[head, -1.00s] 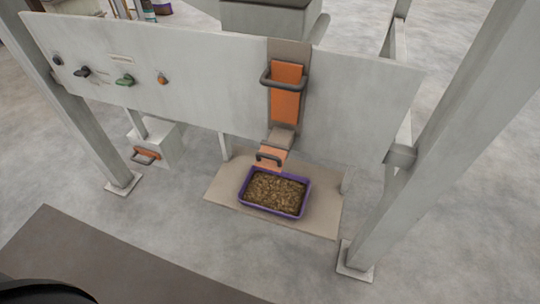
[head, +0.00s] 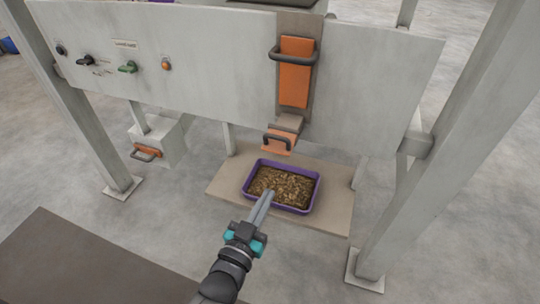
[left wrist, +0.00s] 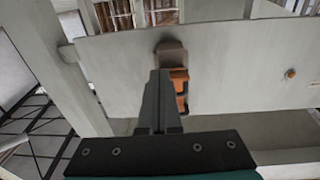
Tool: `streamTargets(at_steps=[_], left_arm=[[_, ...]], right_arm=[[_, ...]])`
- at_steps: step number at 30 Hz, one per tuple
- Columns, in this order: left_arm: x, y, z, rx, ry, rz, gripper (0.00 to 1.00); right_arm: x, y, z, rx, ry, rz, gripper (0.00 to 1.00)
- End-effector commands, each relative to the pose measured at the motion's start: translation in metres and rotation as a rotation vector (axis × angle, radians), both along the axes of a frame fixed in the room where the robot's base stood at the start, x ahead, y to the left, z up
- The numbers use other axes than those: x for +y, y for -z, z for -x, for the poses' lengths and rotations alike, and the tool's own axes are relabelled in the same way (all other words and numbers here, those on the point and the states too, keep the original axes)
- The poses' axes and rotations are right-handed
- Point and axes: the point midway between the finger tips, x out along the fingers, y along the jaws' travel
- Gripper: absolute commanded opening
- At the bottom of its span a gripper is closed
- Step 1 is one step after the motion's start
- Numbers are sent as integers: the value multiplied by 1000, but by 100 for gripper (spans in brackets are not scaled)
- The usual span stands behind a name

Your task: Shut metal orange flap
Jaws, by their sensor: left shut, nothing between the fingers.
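A small orange flap (head: 281,143) with a dark handle sticks out at the spout mouth low on the grey panel. Above it, a tall orange plate (head: 295,75) with a dark handle stands upright on the chute. My left gripper (head: 269,194) is shut and empty, its tips below the flap and in front of the purple tray in the head view. In the left wrist view, the shut fingers (left wrist: 160,75) partly cover an orange part with dark handles (left wrist: 181,83); I cannot tell if they touch it. My right gripper is out of view.
The purple tray (head: 247,180), full of brown pellets, sits on a beige board (head: 225,186) under the spout. A grey box (head: 165,138) with another orange handled part is at left. Posts (head: 450,150) flank the panel, which carries knobs (head: 127,67). A dark mat (head: 70,260) lies front left.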

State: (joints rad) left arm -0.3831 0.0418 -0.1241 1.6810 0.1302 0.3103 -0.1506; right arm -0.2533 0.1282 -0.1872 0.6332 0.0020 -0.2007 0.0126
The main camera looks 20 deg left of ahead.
Motion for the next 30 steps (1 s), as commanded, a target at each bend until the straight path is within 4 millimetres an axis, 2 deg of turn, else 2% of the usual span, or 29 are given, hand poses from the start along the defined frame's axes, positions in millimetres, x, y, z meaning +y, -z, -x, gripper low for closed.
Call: streamTargets(at_steps=[1,3,6,9,13,17,23,25,30], left_arm=[[3,-23,-3,-86,-12,10,0],[6,-55,-3,-184,-27,22,0],[11,-88,0,-284,-42,32,0],[13,-106,2,-337,-51,37,0],[14,-115,-3,-354,-55,39,0],[13,-120,-17,-355,-55,40,0],[12,-133,-50,-355,-54,41,0],[12,-137,-61,-353,-54,41,0],[10,-147,-88,-352,-53,40,0]], right_arm=[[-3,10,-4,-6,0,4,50],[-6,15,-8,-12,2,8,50],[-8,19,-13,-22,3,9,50],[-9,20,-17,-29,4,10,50],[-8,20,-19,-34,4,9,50],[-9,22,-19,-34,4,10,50],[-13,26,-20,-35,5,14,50],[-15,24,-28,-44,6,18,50],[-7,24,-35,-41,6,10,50]])
